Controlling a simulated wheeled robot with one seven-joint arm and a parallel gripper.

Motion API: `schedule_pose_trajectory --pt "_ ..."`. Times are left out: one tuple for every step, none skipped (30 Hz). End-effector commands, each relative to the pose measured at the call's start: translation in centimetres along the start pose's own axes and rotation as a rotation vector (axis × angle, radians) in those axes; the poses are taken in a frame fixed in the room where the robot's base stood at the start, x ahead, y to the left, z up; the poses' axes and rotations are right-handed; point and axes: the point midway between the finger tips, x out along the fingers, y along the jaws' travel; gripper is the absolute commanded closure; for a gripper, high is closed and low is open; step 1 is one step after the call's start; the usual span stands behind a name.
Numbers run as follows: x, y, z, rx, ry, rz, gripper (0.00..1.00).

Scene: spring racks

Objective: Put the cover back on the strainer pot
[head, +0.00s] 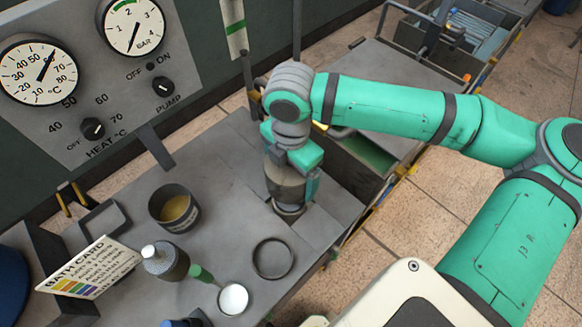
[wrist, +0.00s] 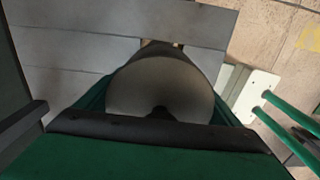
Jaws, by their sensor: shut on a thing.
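My gripper (head: 292,190) points down at the back right of the grey bench, its jaws closed around a dark grey-brown round thing. In the wrist view this round thing (wrist: 160,85) shows as a smooth, broad grey face between the green jaws. It looks like the cover, but I cannot tell surely. Its lower part sits at or just above the bench top; contact is unclear. A dark open pot (head: 174,208) with yellowish contents stands upright left of my gripper, apart from it. I cannot tell whether this is the strainer pot.
A dark ring (head: 272,258) lies on the bench in front of my gripper. A white-capped bottle (head: 165,261), a white round dish (head: 233,299) and a bath card (head: 90,268) stand nearer. The gauge panel (head: 95,75) rises behind. An open bin (head: 365,155) lies right.

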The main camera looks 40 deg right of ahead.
Motion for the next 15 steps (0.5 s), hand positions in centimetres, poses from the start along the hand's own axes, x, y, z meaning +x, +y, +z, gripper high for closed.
schedule_pose_trajectory --pt "0.4 0.0 -0.1 0.0 0.002 0.0 0.45" --pt "0.6 0.0 0.0 0.0 0.001 0.0 0.45" --pt "0.9 0.0 0.0 0.0 0.0 0.0 0.45" --pt "1.1 0.0 0.0 0.0 0.0 0.0 0.45" --pt "1.2 0.0 0.0 0.0 0.001 0.0 0.45" --pt "1.4 0.0 0.0 0.0 0.001 0.0 0.45" --pt "1.6 0.0 -0.1 0.0 0.001 0.0 0.45" --pt "1.6 0.0 0.0 0.0 0.001 0.0 0.45" --pt "1.8 0.0 0.0 0.0 0.0 0.0 0.45" --pt "1.8 0.0 0.0 0.0 0.0 0.001 0.45" --pt "1.9 0.0 0.0 -0.001 -0.001 0.001 0.45" --pt "1.9 0.0 0.0 0.0 -0.001 0.001 0.45" --pt "2.0 0.0 0.0 -0.001 -0.001 0.001 0.45" --pt "2.0 0.0 0.0 0.0 -0.001 0.001 0.45" --pt "2.0 0.0 0.0 0.0 -0.001 0.0 0.45"
